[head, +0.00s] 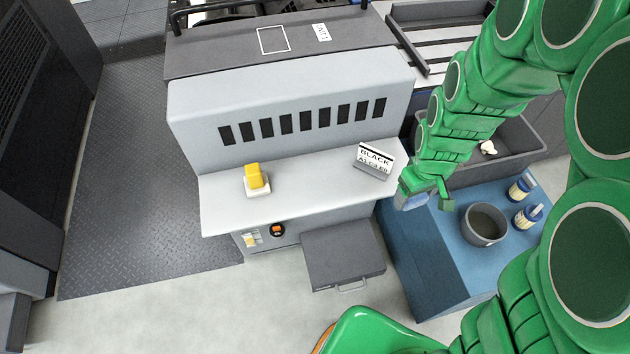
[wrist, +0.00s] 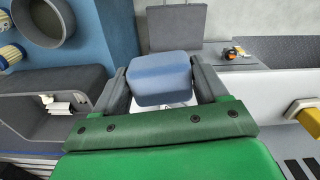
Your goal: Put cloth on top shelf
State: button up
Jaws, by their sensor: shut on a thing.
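My gripper (head: 424,192) is shut on a blue, rounded block-like thing (head: 411,201), which I take to be the folded cloth. In the wrist view the blue cloth (wrist: 161,82) sits between the two dark fingers. In the head view it is held in the air near the right end of the pale ledge (head: 300,197) and the edge of the blue cabinet (head: 440,240). No surface is clearly marked as the top shelf. A sign reading BLACK (head: 374,160) stands on the ledge beside the gripper.
A yellow-topped object (head: 255,178) stands on the ledge's left part. A grey pot (head: 484,225) and two blue-and-white containers (head: 525,217) stand on the blue cabinet. A dark bin (head: 515,150) with white scraps lies behind. A grey panel with a handle (head: 343,255) juts out below the ledge.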

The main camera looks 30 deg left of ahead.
jog(key=s+a+r+n, duration=0.3)
jog(key=s+a+r, duration=0.3)
jog(key=s+a, duration=0.65)
send_over(325, 181)
jog(key=f, duration=0.5)
jog(key=s+d+f, duration=0.1)
jog(key=f, duration=0.2)
jog(key=shift+f, duration=0.15)
jog(key=shift+w+a+f, duration=0.45)
jog(key=shift+f, duration=1.7)
jog(key=shift+f, duration=0.15)
jog(key=o, duration=1.1)
